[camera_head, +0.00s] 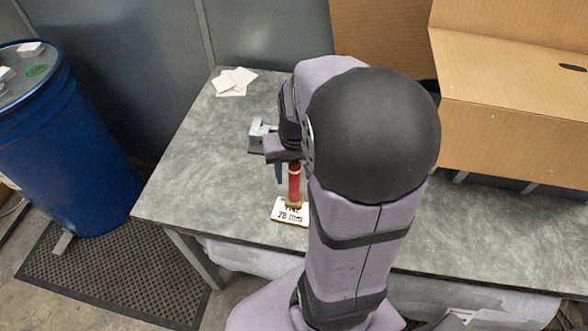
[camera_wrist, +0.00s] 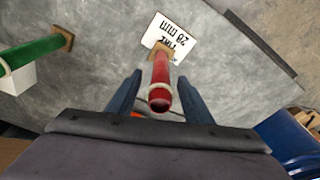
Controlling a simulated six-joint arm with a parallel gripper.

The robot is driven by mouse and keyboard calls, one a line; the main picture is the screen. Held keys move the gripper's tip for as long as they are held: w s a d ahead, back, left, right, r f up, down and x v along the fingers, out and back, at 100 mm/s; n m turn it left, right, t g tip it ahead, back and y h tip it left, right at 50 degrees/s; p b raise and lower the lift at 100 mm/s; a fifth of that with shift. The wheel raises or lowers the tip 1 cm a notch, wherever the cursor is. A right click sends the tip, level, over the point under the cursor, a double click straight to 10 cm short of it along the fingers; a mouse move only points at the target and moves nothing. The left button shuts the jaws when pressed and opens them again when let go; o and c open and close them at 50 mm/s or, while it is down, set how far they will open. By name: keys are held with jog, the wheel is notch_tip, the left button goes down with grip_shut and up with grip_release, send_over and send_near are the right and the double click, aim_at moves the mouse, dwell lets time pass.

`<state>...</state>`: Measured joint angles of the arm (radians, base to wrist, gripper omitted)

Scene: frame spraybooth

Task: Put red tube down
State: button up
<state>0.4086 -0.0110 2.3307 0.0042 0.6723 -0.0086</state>
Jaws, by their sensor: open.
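The red tube (camera_head: 294,184) stands upright on a small wooden base (camera_head: 293,205) near the front edge of the table, at a white card printed with "28 mm" (camera_head: 283,218). In the wrist view the red tube (camera_wrist: 160,80) shows between the two dark blue fingers of my gripper (camera_wrist: 157,95), with a gap on each side. The jaws are open. Its wooden base (camera_wrist: 163,48) lies against the edge of the card (camera_wrist: 172,35). My arm hides part of the tube's surroundings in the head view.
A green tube (camera_wrist: 35,52) on a wooden base stands to one side in the wrist view. White papers (camera_head: 233,81) lie on the grey table (camera_head: 180,165) at the back left. A cardboard box (camera_head: 500,110) stands at the right, and a blue barrel (camera_head: 60,150) at the left.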

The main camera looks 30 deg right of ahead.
jog(key=shift+r, duration=0.15)
jog(key=r, duration=0.4)
jog(key=s+r, duration=0.1)
jog(key=r, duration=0.7)
jog(key=shift+s+a, duration=0.3)
jog(key=shift+a, duration=0.05)
jog(key=shift+b, duration=0.3)
